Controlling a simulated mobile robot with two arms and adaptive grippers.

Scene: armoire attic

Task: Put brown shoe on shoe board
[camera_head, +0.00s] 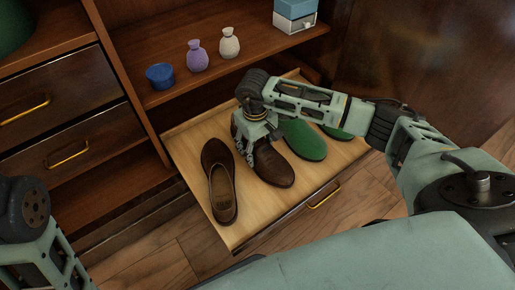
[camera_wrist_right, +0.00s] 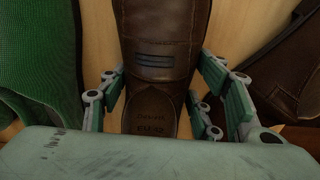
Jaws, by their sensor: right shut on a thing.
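One brown shoe (camera_head: 272,166) is on the pulled-out wooden shoe board (camera_head: 248,226), its toe pointing to the front edge. My right gripper (camera_head: 258,138) reaches down over the shoe's rear part and is shut on it. In the right wrist view the fingers (camera_wrist_right: 160,104) stand on both sides of this brown shoe (camera_wrist_right: 163,62). A second brown shoe (camera_head: 219,181) lies on the board to the left, apart from the held one; it also shows in the wrist view (camera_wrist_right: 288,68). My left arm shows at the lower left, but its gripper is not visible.
Green shoes (camera_head: 304,140) stand on the board just right of the held shoe. Closed drawers (camera_head: 68,144) are at left.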

